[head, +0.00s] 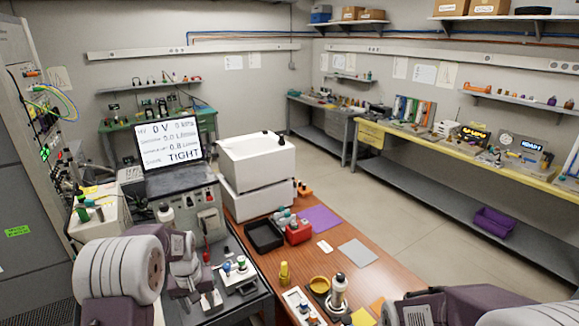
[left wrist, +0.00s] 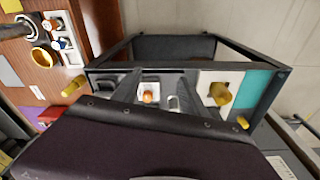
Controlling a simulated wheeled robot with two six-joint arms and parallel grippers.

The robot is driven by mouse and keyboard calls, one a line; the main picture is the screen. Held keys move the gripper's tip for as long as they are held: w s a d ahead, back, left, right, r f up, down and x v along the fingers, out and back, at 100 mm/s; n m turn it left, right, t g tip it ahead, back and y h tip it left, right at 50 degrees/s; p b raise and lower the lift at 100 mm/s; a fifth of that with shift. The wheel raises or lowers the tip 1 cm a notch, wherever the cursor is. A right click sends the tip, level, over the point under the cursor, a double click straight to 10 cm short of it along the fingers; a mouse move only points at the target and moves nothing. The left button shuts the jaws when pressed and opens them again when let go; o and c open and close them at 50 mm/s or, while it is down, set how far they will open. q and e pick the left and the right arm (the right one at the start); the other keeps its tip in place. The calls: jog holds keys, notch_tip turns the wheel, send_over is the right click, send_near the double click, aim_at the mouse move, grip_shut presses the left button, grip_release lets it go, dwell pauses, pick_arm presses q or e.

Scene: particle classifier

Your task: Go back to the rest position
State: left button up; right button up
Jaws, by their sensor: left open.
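My left gripper (head: 205,300) points down over the dark cart at the lower left of the head view. In the left wrist view the two dark fingers of the left gripper (left wrist: 157,82) stand apart with nothing held between them. Behind them a white panel piece with an orange knob (left wrist: 148,96) shows below, on the dark-framed cart. My right arm's links (head: 450,308) fill the lower right corner of the head view. The right gripper itself is outside the picture.
A screen reading TIGHT (head: 170,145) stands behind the left gripper. Open floor (head: 400,220) lies to the right.

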pick_arm(q)
jog(key=s+d+r+m+b, duration=0.2)
jog(key=s+d+r+b, duration=0.1)
jog(key=s+d, duration=0.35)
jog(key=s+d+f+m, duration=0.1)
jog(key=s+f, duration=0.2)
jog(key=s, duration=0.9)
jog(key=shift+s+f, duration=0.35)
jog(key=shift+f, duration=0.05)
pick_arm(e)
notch_tip(320, 180, down, 4)
jog(key=shift+w, duration=0.1)
pick_arm(q)
jog(key=shift+d, duration=0.15)
